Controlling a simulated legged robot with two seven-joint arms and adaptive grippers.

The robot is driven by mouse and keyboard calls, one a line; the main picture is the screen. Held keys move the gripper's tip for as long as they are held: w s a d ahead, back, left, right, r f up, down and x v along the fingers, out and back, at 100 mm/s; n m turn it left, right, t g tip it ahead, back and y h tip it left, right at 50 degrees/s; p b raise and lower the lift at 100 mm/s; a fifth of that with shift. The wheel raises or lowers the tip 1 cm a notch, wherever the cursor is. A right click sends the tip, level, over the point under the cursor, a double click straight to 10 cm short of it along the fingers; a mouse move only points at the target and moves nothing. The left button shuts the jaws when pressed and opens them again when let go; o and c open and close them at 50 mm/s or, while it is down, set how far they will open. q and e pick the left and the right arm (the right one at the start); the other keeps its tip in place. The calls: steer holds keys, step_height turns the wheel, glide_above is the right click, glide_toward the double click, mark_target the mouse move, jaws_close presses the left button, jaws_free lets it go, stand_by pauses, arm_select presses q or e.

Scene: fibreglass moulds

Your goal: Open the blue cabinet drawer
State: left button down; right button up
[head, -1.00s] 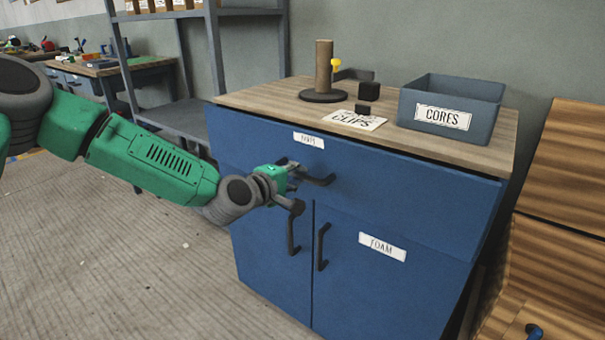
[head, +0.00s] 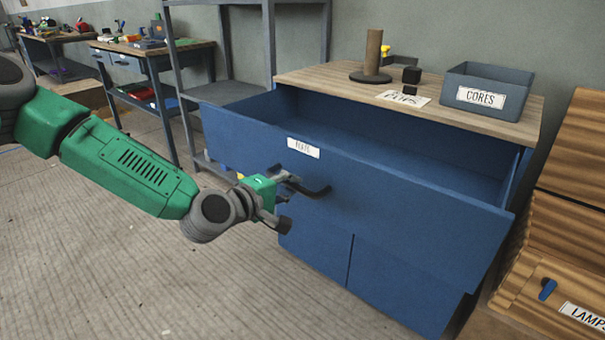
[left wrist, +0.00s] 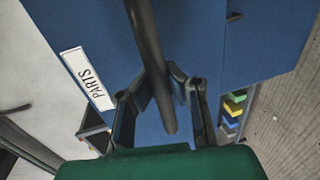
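The blue cabinet (head: 318,262) stands in the middle of the head view. Its wide top drawer (head: 400,178) is pulled well out, and the inside that shows looks empty. The drawer front has a white PARTS label (head: 303,148) and a dark bar handle (head: 318,192). My left gripper (head: 287,200) is at this handle. In the left wrist view the handle (left wrist: 146,40) runs between the two fingers (left wrist: 163,88), which are closed about it. The label (left wrist: 87,78) shows beside them. My right gripper is in neither view.
On the wooden cabinet top (head: 450,113) stand a grey CORES bin (head: 487,92), a post on a round base (head: 372,60) and small black blocks (head: 411,75). A grey shelf rack (head: 225,90) stands behind left. Wooden crates (head: 560,235) are close at right. The floor at front left is clear.

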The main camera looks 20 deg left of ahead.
arm_select(q)
steer(key=shift+s+a+f+p, duration=0.1)
steer(key=shift+s+a, duration=0.15)
steer(key=shift+s, duration=0.55)
steer(key=shift+s+a+f+p, duration=0.15)
steer(key=shift+s+a, duration=0.15)
steer(key=shift+s, duration=0.5)
steer(key=shift+s+a+r+p, duration=0.1)
steer(key=shift+s+a, duration=0.15)
steer(key=shift+s, duration=0.55)
steer(key=shift+f, duration=0.1)
steer(key=c, duration=1.5)
jaws_free()
steer(key=shift+w, duration=0.1)
steer(key=shift+c, duration=0.2)
steer(key=v, duration=0.7)
steer(key=shift+a, duration=0.1)
